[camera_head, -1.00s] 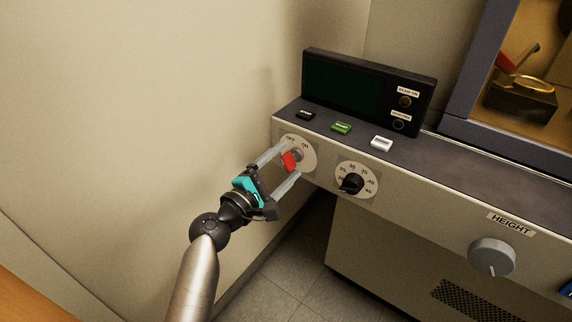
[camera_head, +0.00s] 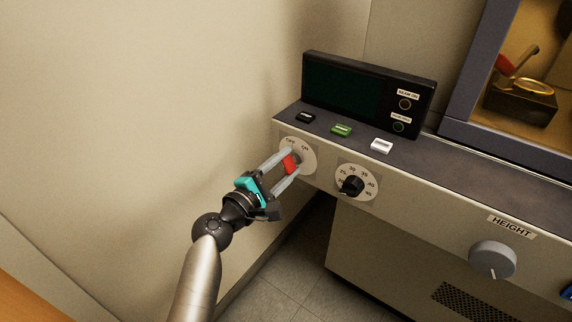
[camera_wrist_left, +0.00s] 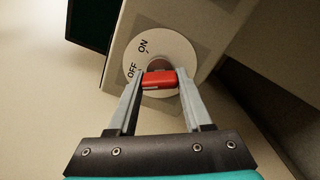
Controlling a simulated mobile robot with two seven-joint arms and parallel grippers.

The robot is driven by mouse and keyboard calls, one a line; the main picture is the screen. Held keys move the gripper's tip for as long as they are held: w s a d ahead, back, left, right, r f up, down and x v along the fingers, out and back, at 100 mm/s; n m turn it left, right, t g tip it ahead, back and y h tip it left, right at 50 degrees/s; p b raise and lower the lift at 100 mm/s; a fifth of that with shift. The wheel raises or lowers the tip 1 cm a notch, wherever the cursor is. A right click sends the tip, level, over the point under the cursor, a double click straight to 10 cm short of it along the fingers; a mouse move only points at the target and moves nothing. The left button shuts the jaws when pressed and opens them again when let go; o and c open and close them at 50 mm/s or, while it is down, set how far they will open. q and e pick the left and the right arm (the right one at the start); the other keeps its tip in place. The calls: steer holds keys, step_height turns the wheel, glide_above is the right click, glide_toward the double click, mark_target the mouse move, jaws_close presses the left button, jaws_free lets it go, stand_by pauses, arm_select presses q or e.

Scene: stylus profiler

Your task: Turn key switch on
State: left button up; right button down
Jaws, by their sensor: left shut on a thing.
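The key switch is a red key (camera_head: 290,164) on a round pale plate (camera_head: 308,158) marked OFF and ON, at the left end of the machine's front panel. My left gripper (camera_head: 288,166) reaches it from the lower left and is shut on the red key, one finger on each side. In the left wrist view the red key (camera_wrist_left: 160,79) sits between the two grey fingertips, in front of the plate (camera_wrist_left: 160,45). The OFF and ON labels show at the plate's upper left there. My right gripper is not in view.
A black dial (camera_head: 351,186) is just right of the key. Black, green (camera_head: 342,130) and white (camera_head: 382,146) buttons lie on the ledge above, before a dark display (camera_head: 345,85). A grey HEIGHT knob (camera_head: 492,259) is at the right. A wall (camera_head: 150,110) stands close on the left.

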arm_select(q)
jaws_close()
steer(key=shift+m, duration=0.3)
steer(key=shift+m+b, duration=0.6)
steer(key=shift+m, duration=0.4)
steer(key=m+b, duration=0.1)
steer(key=m, duration=0.2)
steer(key=shift+m, duration=0.3)
steer(key=m, duration=0.3)
steer(key=shift+r+b, duration=0.1)
steer(key=shift+b, duration=0.3)
steer(key=shift+m, duration=1.4)
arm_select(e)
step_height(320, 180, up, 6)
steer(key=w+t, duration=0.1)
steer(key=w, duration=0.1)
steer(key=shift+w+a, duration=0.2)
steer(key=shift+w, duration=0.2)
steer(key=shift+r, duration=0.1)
